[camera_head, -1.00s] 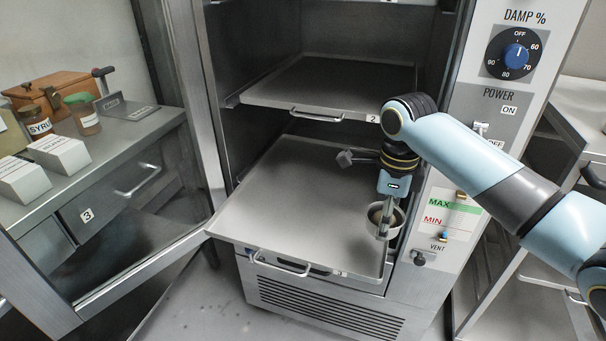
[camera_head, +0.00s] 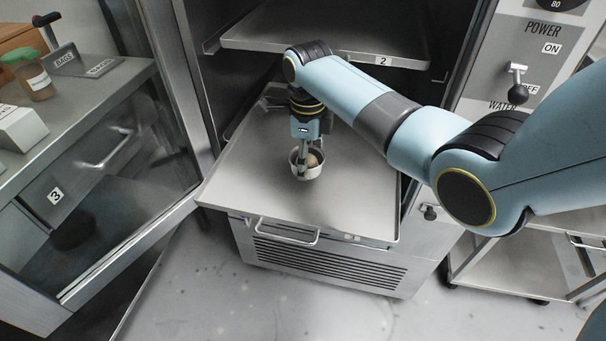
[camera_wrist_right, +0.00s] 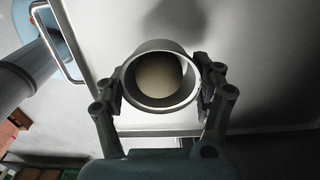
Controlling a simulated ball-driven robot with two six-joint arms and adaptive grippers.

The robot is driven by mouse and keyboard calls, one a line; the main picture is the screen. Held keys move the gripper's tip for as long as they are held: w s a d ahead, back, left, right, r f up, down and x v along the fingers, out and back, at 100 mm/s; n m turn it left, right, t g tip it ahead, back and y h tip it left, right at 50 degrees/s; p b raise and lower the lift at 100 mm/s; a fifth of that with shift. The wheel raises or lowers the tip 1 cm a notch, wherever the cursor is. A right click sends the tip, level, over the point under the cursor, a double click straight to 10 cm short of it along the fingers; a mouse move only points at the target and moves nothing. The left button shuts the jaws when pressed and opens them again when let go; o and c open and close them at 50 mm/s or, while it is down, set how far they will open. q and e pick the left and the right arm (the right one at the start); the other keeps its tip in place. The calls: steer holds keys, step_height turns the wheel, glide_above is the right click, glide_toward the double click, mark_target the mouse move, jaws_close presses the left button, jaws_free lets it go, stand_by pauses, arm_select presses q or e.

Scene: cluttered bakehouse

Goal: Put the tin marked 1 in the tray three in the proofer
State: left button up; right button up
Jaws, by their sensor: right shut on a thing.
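A small round pale tin (camera_head: 310,168) with a beige ball of dough inside is in my right gripper (camera_head: 302,166). The right wrist view shows the tin (camera_wrist_right: 161,101) between the two fingers, which press on its sides. No number on it can be read. The gripper points down over the pulled-out lower tray (camera_head: 360,190) of the proofer, near its middle. I cannot tell whether the tin touches the tray. The tray's front label is too small to read. My left gripper is not in view.
A tray marked 2 (camera_head: 330,42) sits above in the proofer. The open glass door (camera_head: 130,190) stands to the left. A counter (camera_head: 100,95) with a jar and labelled blocks is behind it. The lower tray is otherwise clear. A trolley (camera_head: 510,265) stands at right.

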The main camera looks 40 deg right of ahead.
mark_target(303, 183)
steer(key=shift+w+a+f, duration=0.25)
steer(key=shift+w, duration=0.05)
steer(key=shift+f, duration=0.3)
step_height(303, 183, down, 3)
steer(key=shift+r+b, duration=0.15)
steer(key=shift+b, duration=0.3)
steer(key=shift+f, duration=0.35)
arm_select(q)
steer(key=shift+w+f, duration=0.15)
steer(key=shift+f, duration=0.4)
arm_select(e)
steer(key=shift+f, duration=0.1)
steer(key=o, duration=1.4)
steer(key=shift+c, duration=0.2)
